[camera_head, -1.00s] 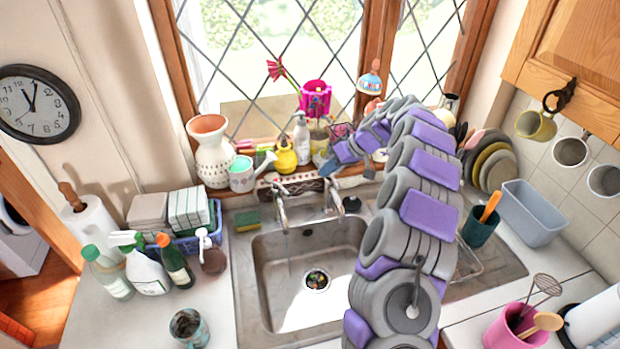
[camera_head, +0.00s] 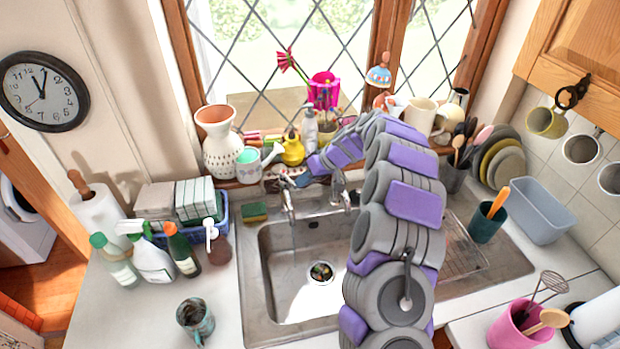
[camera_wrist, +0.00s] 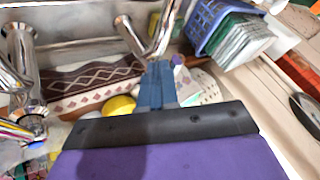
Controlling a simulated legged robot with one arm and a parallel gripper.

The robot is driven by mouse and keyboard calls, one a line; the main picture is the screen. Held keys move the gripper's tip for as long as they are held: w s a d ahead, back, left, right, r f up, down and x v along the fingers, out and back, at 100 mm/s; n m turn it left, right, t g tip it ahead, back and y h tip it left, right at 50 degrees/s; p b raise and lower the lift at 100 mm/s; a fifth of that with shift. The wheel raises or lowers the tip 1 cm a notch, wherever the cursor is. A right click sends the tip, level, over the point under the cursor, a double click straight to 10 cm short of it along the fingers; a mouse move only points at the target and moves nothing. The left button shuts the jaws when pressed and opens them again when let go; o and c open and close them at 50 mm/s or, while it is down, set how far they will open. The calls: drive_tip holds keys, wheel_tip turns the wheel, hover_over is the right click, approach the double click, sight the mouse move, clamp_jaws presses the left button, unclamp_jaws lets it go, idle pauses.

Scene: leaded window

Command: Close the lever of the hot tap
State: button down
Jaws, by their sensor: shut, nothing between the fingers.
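The sink's left chrome tap (camera_head: 289,205), apparently the hot one, stands at the back rim of the basin, with a faint thin stream below its spout. In the wrist view this tap (camera_wrist: 132,38) shows as two chrome bars meeting in a V; I cannot tell which is the lever. My gripper (camera_head: 302,180) has its blue fingers shut and empty, just right of and behind the left tap's top. In the wrist view the fingertips (camera_wrist: 157,65) are close to the base of the V; contact is unclear. The other tap (camera_head: 338,190) stands to the right, partly behind my arm.
The sill behind holds a watering can (camera_head: 250,164), a yellow pot (camera_head: 292,150) and a soap bottle (camera_head: 309,128). A sponge (camera_head: 254,212) and a blue rack (camera_head: 222,215) lie left of the taps. The basin (camera_head: 290,285) is clear except for its drain.

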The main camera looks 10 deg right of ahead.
drive_tip(key=shift+d, duration=0.2)
drive_tip(key=a+b, duration=0.1)
drive_tip(key=s+m+t+b, duration=0.1)
drive_tip(key=a+m+h, duration=0.1)
drive_tip(key=shift+s+a+t+b, duration=0.25)
drive_tip(key=shift+a+t+b, duration=0.05)
drive_tip(key=shift+a+b, duration=0.1)
drive_tip(key=shift+d, duration=0.15)
idle(0.4)
